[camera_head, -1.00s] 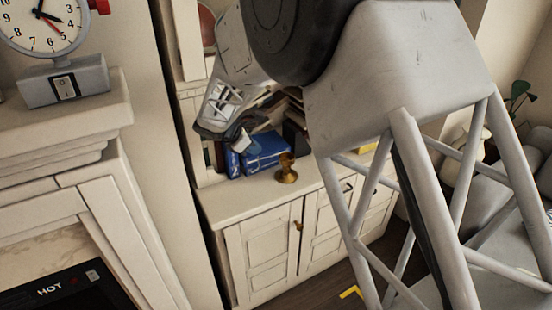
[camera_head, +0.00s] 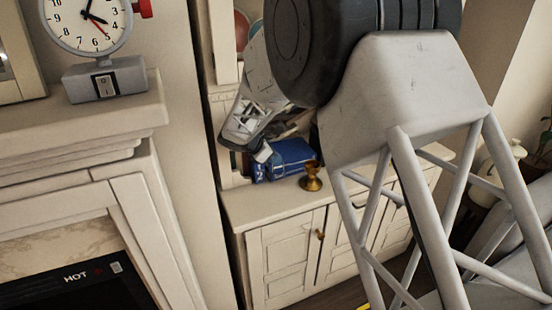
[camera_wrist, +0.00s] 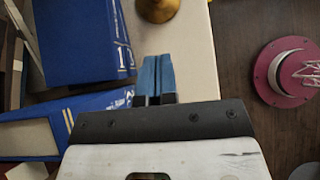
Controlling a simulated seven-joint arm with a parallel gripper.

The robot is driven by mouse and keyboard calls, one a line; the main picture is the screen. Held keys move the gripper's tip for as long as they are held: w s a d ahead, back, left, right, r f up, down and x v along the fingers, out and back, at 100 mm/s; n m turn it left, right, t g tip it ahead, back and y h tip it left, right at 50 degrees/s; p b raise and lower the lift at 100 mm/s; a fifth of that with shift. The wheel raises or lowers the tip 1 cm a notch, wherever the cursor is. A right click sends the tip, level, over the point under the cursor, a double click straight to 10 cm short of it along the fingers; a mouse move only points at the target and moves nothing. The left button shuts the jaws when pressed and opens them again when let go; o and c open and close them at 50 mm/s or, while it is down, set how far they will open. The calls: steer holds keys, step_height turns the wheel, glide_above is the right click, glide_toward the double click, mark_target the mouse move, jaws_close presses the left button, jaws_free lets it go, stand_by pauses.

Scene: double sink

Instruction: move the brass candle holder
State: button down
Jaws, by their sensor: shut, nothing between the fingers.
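The brass candle holder (camera_head: 311,177) stands upright on the white cabinet top, near its front edge. In the wrist view its base (camera_wrist: 158,8) shows at the top edge of the picture, just beyond my fingertips and apart from them. The rest of it is cut off there. My gripper (camera_wrist: 155,62) has its two blue fingers together, with nothing between them. In the head view my gripper (camera_head: 262,153) is small, beside the blue books and left of the candle holder.
Blue books (camera_head: 292,157) lie on the white cabinet (camera_head: 270,210) behind the holder; one blue book (camera_wrist: 85,45) is close left of my fingers. A mantel with a clock (camera_head: 88,22) stands at left. A dark red round object (camera_wrist: 290,72) lies right, over the dark floor.

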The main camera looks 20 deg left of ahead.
mark_target(306, 170)
steer(key=shift+w+d+f, duration=0.95)
steer(key=shift+w+d, duration=0.15)
steer(key=shift+d, duration=0.1)
steer(key=shift+w+d+f, duration=1)
steer(key=shift+w+d, duration=0.1)
steer(key=shift+d, duration=0.15)
steer(key=shift+w+d+f, duration=0.95)
steer(key=shift+w+d, duration=0.15)
steer(key=shift+d, duration=0.1)
steer(key=w+d, duration=1.3)
steer(key=d, duration=0.1)
steer(key=shift+d, duration=0.15)
steer(key=shift+s, duration=0.15)
